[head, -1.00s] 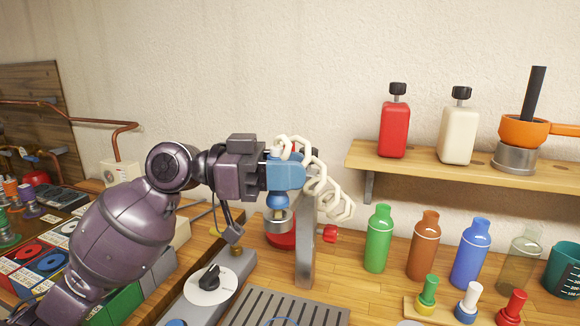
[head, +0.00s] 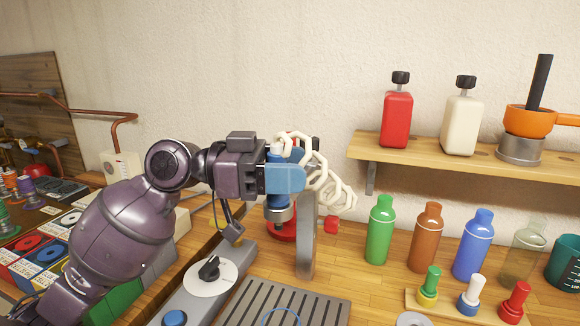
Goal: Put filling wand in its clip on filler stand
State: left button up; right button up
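My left gripper (head: 285,180) comes in from the left at mid-picture, its blue fingers closed around the filling wand (head: 278,203). The wand is blue, roughly upright, with a metallic collar at its lower end; the fingers hide its middle. A white coiled hose (head: 330,185) hangs to the right of the fingers. The grey upright post of the filler stand (head: 306,240) stands just right of the wand. The clip cannot be made out clearly behind the gripper and hose. My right gripper is not in view.
A grey base with a dial (head: 210,275) and a slotted drip tray (head: 285,305) lie in front. A red round part (head: 285,230) is behind the wand. Green (head: 380,232), brown (head: 426,240) and blue bottles (head: 472,245) stand to the right, below a wall shelf (head: 440,158).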

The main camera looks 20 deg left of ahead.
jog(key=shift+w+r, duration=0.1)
pick_arm(q)
jog(key=shift+v, duration=1)
jog(key=b+v, duration=0.1)
jog(key=v, duration=0.8)
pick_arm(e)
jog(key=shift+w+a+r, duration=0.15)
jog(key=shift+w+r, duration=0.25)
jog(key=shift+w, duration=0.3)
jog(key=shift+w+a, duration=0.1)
